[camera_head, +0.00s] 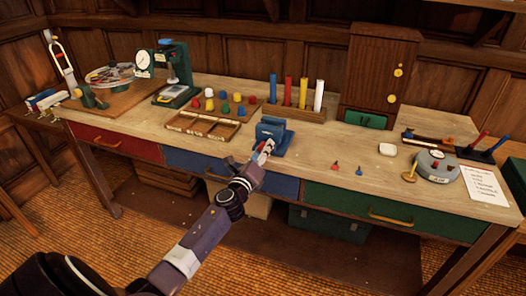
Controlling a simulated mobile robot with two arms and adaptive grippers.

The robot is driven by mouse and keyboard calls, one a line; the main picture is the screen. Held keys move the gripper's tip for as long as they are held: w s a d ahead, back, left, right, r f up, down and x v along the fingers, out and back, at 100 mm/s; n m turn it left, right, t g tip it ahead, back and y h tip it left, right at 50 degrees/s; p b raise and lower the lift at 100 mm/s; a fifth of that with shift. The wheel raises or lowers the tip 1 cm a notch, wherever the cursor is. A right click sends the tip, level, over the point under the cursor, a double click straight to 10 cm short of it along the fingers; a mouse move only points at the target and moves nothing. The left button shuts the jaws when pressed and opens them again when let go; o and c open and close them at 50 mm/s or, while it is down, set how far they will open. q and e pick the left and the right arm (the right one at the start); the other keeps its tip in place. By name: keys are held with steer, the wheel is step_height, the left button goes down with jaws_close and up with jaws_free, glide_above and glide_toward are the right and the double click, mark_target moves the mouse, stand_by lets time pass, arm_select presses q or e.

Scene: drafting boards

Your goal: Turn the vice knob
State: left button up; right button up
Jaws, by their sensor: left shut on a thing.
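The blue vice (273,130) stands at the front edge of the wooden workbench, near the middle of the view. My left gripper (265,148) reaches up from the lower left to the vice's front. It is shut at the spot where the vice knob sits. The fingers cover the knob, so its shape and how far it is turned are hidden. My right gripper is not in view.
The workbench (330,150) has red, blue and green drawers below its top.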

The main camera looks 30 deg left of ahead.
arm_select(q)
steer(key=shift+f+m, duration=0.1)
steer(key=shift+m, duration=0.8)
steer(key=o, duration=1.2)
steer(key=shift+c, duration=0.2)
steer(key=v, duration=1.2)
